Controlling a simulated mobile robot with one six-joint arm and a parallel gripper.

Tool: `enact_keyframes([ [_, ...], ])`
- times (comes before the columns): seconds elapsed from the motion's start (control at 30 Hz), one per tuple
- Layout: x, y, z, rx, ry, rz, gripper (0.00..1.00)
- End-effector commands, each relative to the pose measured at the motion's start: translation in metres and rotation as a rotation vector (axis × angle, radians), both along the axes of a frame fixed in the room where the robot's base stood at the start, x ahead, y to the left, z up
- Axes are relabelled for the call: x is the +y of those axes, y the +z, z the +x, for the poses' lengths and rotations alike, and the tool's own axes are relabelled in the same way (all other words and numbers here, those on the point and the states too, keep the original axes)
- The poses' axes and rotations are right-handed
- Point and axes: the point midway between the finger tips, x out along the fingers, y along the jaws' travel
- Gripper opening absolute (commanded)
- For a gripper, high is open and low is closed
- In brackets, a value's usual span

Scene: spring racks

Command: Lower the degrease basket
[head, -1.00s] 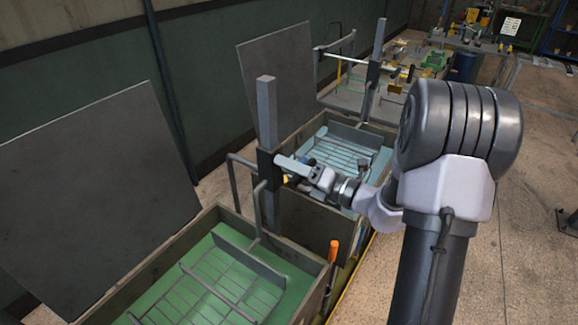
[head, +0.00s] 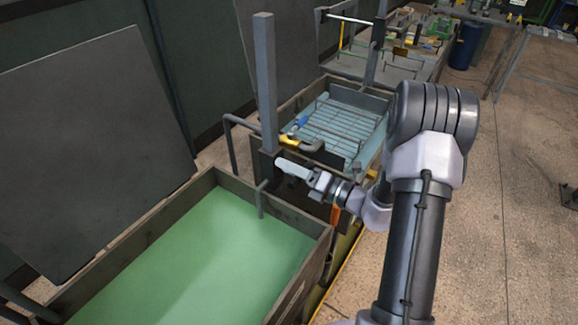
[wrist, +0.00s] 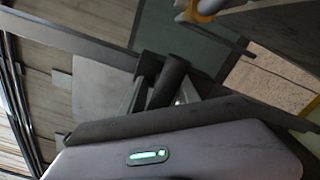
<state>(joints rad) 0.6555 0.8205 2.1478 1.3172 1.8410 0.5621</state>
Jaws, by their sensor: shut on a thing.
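The degrease tank (head: 150,212), full of green liquid, stands at front left in the head view. No basket shows above its liquid. A hanger rod (head: 261,200) runs from a dark carriage (head: 268,166) down to the liquid, so the basket is hidden beneath the surface. The carriage sits low on an upright grey post (head: 265,80). My gripper (head: 284,165) is shut at the carriage, on its handle, which the head view barely shows. In the wrist view, a dark round handle (wrist: 170,80) stands in front of my gripper's grey body.
Behind is a second tank with blue liquid and a wire basket (head: 340,122) in it, with a yellow handle (head: 302,144) near its front. A large grey panel (head: 95,150) leans at the left. The floor at right (head: 510,200) is open.

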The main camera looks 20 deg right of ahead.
Motion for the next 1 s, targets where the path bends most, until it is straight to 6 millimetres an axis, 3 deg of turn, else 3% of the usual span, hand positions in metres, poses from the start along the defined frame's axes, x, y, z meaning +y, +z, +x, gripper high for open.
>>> enact_keyframes([
  [0.2, 0.002, -0.008, -0.003, 0.012, 0.005, -0.007, 0.0],
  [0.23, 0.002, -0.008, -0.003, 0.012, 0.006, -0.006, 0.4],
  [0.3, 0.002, -0.008, -0.003, 0.012, 0.006, -0.006, 0.51],
  [0.87, 0.001, -0.004, -0.002, 0.007, 0.002, -0.002, 0.51],
  [1.0, -0.007, -0.003, -0.012, 0.009, 0.0, -0.002, 0.51],
])
